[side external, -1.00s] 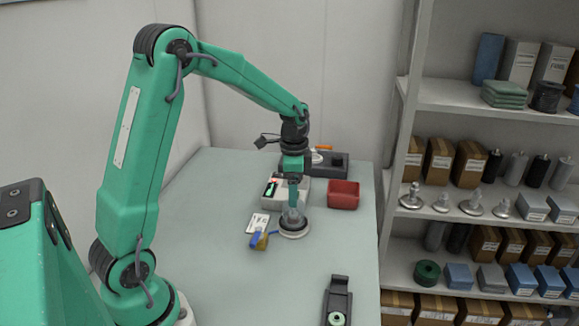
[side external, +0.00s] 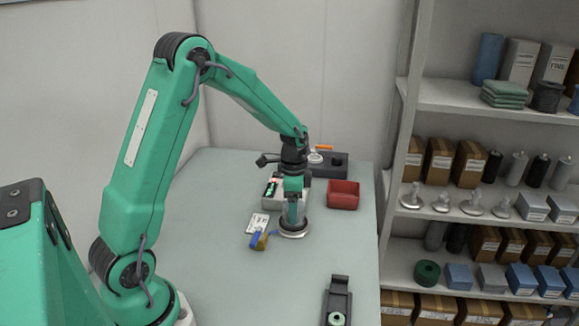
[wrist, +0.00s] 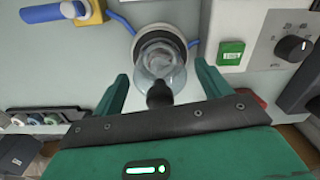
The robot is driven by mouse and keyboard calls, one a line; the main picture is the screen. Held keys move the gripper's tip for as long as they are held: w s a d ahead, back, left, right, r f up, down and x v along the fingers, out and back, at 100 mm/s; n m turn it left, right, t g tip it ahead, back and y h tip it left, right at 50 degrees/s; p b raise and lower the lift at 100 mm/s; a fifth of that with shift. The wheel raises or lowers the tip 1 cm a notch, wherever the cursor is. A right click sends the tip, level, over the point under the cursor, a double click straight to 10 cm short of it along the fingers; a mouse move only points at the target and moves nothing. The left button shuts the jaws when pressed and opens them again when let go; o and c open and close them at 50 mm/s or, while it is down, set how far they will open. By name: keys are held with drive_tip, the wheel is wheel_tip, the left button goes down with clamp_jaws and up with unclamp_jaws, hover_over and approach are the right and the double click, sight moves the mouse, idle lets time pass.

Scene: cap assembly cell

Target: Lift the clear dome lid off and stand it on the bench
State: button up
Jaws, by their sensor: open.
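The clear dome lid (wrist: 165,58) sits on a round pale base with a dark ring in the wrist view. Its dark knob (wrist: 158,94) points toward my gripper. My gripper (wrist: 161,88) is open, with one green finger on each side of the knob and a gap visible on both sides. In the side view my gripper (side external: 293,212) points straight down over the round base (side external: 294,232). The dome is mostly hidden there behind the fingers.
A blue-and-yellow item (side external: 258,240) and a white card (side external: 257,223) lie left of the base. A red bin (side external: 343,195) and a grey instrument box (side external: 272,192) stand behind. A black fixture (side external: 337,298) is at the front right. The bench's left front (side external: 215,270) is clear.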

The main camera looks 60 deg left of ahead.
idle(0.3)
drive_tip(key=c, duration=1.1)
drive_tip(key=shift+r, duration=0.1)
drive_tip(key=shift+r, duration=0.9)
wheel_tip(320, 180, up, 2)
drive_tip(key=shift+r, duration=0.25)
drive_tip(key=s+d+r, duration=0.1)
drive_tip(key=d+r, duration=0.1)
drive_tip(key=d, duration=0.1)
drive_tip(key=s+d+r, duration=0.1)
drive_tip(key=d+r, duration=0.1)
drive_tip(key=d, duration=0.2)
drive_tip(key=s+d+r, duration=0.1)
drive_tip(key=d+r, duration=0.1)
drive_tip(key=d, duration=0.2)
drive_tip(key=shift+s+d+r, duration=0.1)
drive_tip(key=shift+r, duration=0.15)
drive_tip(key=f, duration=0.2)
drive_tip(key=s+a+f, duration=0.1)
drive_tip(key=f, duration=0.1)
drive_tip(key=a+f, duration=0.1)
drive_tip(key=f, duration=0.1)
drive_tip(key=shift+s+a, duration=0.1)
drive_tip(key=shift+s, duration=0.2)
